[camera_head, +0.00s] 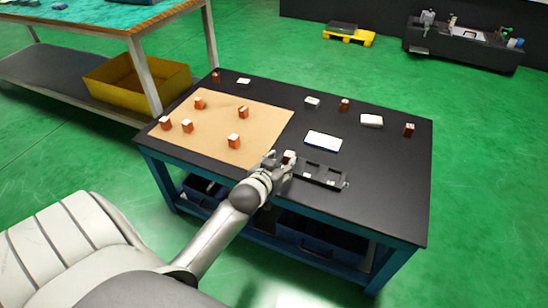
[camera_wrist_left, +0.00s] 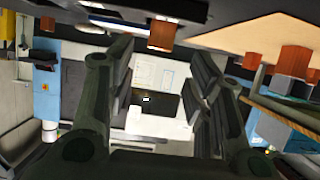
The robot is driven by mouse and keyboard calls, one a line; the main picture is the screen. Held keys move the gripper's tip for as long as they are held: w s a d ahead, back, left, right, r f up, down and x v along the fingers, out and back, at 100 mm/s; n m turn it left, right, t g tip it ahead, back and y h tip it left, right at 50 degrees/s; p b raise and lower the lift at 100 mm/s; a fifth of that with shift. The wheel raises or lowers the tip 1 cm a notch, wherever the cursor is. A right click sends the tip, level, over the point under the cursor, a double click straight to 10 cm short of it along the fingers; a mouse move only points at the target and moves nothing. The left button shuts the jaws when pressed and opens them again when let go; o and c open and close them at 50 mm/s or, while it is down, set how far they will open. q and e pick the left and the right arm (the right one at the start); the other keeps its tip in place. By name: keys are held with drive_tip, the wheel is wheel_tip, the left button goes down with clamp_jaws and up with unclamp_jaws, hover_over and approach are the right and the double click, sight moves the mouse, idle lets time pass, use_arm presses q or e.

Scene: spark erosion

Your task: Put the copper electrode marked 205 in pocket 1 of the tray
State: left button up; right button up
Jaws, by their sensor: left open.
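My left gripper (camera_head: 279,163) is open at the left end of the dark pocketed tray (camera_head: 345,184), low over the table. A copper electrode with a white top (camera_head: 288,157) shows right at its fingers; I cannot tell whether it stands in the tray's end pocket or behind it. In the left wrist view, the space between the fingers (camera_wrist_left: 155,85) is empty, and a copper block (camera_wrist_left: 162,36) shows beyond them. Several white-topped copper electrodes stand on the tan mat (camera_head: 265,115), one of them the block nearest the gripper (camera_head: 234,141). The numbers are too small to read. My right gripper is out of view.
A white, blue-edged card (camera_head: 323,141) lies behind the tray. More copper blocks (camera_head: 409,130) and white items (camera_head: 371,120) stand along the back of the black table (camera_head: 390,180). The table's right front is clear. A yellow bin (camera_head: 130,85) sits on another bench's shelf.

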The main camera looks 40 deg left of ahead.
use_arm(q)
drive_tip(key=v, duration=0.4)
drive_tip(key=shift+s+r+p, duration=0.15)
drive_tip(key=shift+s+p, duration=0.05)
drive_tip(key=shift+p, duration=0.2)
drive_tip(key=shift+s+d+r, duration=0.1)
drive_tip(key=shift+s+d, duration=0.1)
drive_tip(key=shift+s, duration=0.25)
drive_tip(key=s+d+f+m+g+h, duration=0.1)
drive_tip(key=s+d+f+g, duration=0.2)
drive_tip(key=s, duration=0.4)
drive_tip(key=s+d+f+m+g+h, duration=0.1)
drive_tip(key=s+d+f+m+g, duration=0.1)
drive_tip(key=s+d, duration=0.4)
drive_tip(key=s+d+f+m+g+h, duration=0.1)
drive_tip(key=s+d+f+g, duration=0.3)
drive_tip(key=s, duration=0.4)
drive_tip(key=shift+s+d+m+g, duration=0.3)
drive_tip(key=shift+d+m, duration=0.1)
drive_tip(key=shift+d, duration=0.15)
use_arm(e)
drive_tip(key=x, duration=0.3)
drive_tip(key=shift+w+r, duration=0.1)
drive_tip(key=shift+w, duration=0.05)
use_arm(q)
drive_tip(key=shift+w, duration=0.1)
drive_tip(key=shift+c, duration=0.5)
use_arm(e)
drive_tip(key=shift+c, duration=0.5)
